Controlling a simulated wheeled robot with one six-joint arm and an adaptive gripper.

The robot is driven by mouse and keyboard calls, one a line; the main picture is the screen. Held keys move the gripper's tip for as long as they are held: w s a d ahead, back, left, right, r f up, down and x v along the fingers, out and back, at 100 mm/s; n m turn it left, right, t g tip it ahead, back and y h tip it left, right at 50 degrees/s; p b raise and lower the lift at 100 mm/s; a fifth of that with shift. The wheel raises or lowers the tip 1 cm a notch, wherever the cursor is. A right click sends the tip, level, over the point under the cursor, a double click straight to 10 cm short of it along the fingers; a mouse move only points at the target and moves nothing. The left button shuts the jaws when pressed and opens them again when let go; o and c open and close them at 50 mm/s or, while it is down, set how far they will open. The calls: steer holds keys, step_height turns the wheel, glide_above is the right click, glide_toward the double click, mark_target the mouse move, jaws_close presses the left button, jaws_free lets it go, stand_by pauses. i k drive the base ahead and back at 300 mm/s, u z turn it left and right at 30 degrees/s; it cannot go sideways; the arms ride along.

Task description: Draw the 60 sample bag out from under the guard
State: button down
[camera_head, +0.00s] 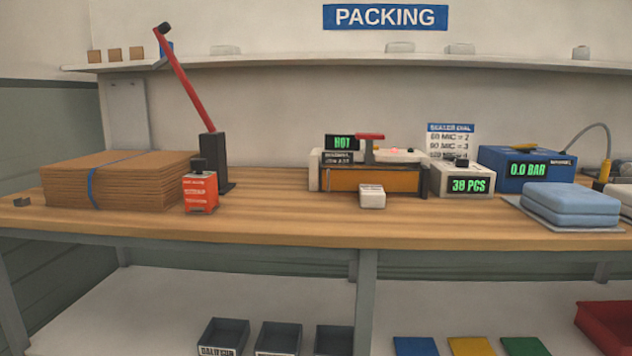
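The sealer (370,181) stands on the bench at the centre, with an orange-brown front, a light top and a red handle (370,136). A small green display on it reads HOT. A pale cover (412,157) with a reddish glow lies along its top; I cannot tell whether this is the guard. No sample bag marked 60 can be made out; if one is under the cover, it is hidden or too small to tell. A small white block (372,196) sits in front of the sealer. My gripper is not in this view.
A counter reading about 38 PCS (463,180) and a blue 0.0 BAR unit (528,169) stand right of the sealer. Blue pads (571,203) lie farther right. A red lever (186,83), an orange box (201,192) and cardboard (130,184) are left. The left-centre bench (270,205) is clear.

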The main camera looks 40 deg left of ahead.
mark_target(370, 196)
steer(key=u, duration=1.65)
